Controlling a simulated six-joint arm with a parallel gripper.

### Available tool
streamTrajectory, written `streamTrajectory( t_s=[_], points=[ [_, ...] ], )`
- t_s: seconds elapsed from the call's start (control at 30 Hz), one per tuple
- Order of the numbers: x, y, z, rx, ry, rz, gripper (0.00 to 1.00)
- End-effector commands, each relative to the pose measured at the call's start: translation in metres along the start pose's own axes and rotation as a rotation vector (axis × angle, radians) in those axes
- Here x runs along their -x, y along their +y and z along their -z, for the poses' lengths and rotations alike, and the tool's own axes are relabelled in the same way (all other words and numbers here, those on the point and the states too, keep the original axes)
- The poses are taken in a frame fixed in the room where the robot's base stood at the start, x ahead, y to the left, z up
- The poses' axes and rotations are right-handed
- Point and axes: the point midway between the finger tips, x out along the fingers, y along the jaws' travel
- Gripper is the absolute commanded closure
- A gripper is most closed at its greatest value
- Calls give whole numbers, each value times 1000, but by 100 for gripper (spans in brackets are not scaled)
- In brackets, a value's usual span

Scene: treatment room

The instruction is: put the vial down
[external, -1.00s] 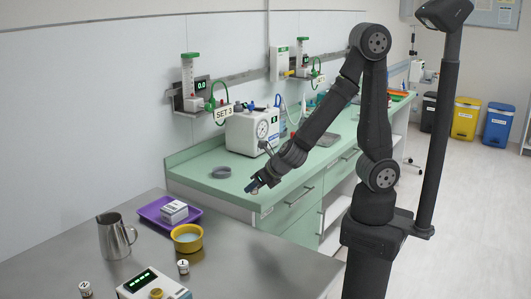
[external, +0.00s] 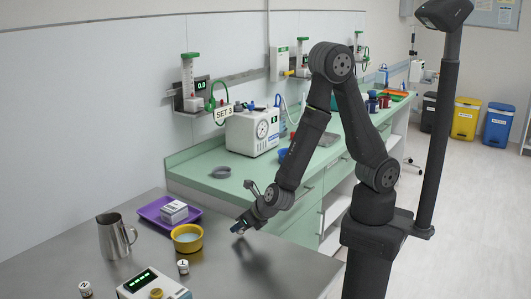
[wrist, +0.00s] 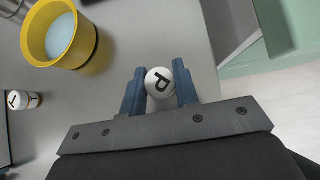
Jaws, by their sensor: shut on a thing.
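The vial (wrist: 159,83) has a round white cap with a black letter P, seen from above in the wrist view. My gripper (wrist: 159,80) is shut on it, with one blue finger on each side. In the external view my gripper (external: 238,230) is low over the right part of the steel table (external: 215,265). The vial is small there and mostly hidden by the fingers. I cannot tell whether its base touches the table.
Two other vials (external: 183,267) (external: 85,289) and a scale (external: 150,283) are nearer. The table around my gripper is clear.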

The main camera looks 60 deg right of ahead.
Motion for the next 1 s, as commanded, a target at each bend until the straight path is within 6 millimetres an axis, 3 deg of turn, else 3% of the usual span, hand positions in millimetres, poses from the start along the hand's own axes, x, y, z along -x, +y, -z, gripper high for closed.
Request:
streamTrajectory(
  t_s=[0.57, 0.6, 0.67, 1.0],
  points=[
    [-11, 0, 11, 1, 0, 0, 97],
    [-11, 0, 10, 0, 0, 0, 64],
    [-11, 0, 10, 0, 0, 0, 52],
    [-9, 0, 10, 0, 0, -1, 50]
  ],
)
